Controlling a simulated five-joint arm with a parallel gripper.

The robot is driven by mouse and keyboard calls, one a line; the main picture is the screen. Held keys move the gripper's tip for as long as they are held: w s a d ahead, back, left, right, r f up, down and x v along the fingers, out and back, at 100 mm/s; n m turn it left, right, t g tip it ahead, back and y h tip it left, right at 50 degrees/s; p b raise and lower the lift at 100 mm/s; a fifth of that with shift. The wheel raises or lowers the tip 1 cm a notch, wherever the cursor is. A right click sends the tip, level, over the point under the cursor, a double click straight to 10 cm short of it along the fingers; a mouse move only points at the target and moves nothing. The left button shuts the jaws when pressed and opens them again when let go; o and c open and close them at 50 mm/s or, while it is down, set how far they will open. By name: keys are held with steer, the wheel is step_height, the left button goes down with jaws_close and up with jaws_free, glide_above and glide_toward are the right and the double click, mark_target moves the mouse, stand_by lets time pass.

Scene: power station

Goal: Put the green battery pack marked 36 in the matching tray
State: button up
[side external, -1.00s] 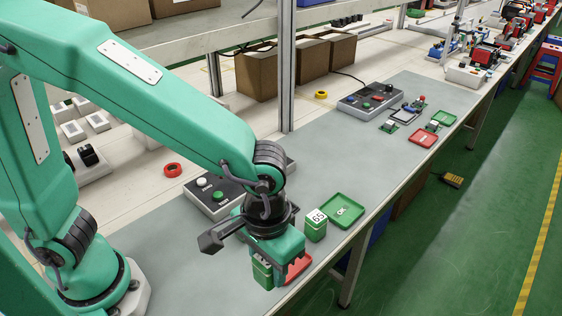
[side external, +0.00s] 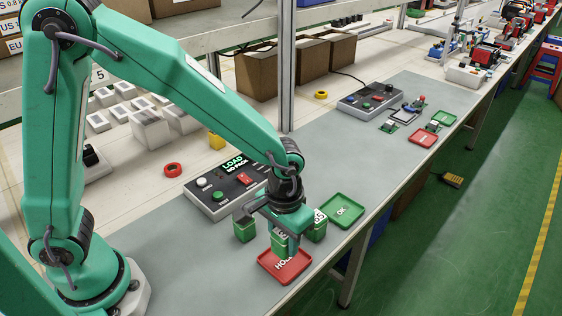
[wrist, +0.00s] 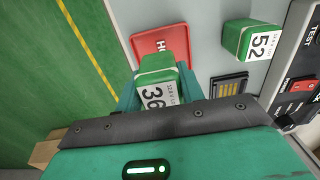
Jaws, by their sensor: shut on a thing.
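My gripper (side external: 287,246) is shut on the green battery pack marked 36 (wrist: 157,92). In the wrist view the white label with 36 faces the camera between the jaws. In the side view the pack is partly hidden by the jaws and appears upright, at the far edge of the red tray marked HOLD (side external: 270,267). The red tray also shows beyond the pack in the wrist view (wrist: 150,43). The pack's height above the table is hard to tell. A green tray marked OK (side external: 346,211) lies to the right.
A green pack marked 52 (wrist: 252,39) stands left of my gripper in the side view (side external: 244,230). Another green pack (side external: 320,228) stands close on its right. A gold-striped black pad (wrist: 229,89) lies nearby. The control box (side external: 225,190) displays LOAD NO PACK.

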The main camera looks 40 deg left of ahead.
mark_target(285, 249)
steer(key=shift+w+a+f, duration=0.2)
steer(key=shift+w+f, duration=0.05)
steer(key=shift+w, duration=0.15)
steer(key=shift+f, duration=2)
steer(key=shift+f, duration=0.2)
steer(key=o, duration=1.2)
steer(key=shift+r, duration=0.1)
step_height(285, 249, up, 12)
steer(key=shift+r, duration=0.1)
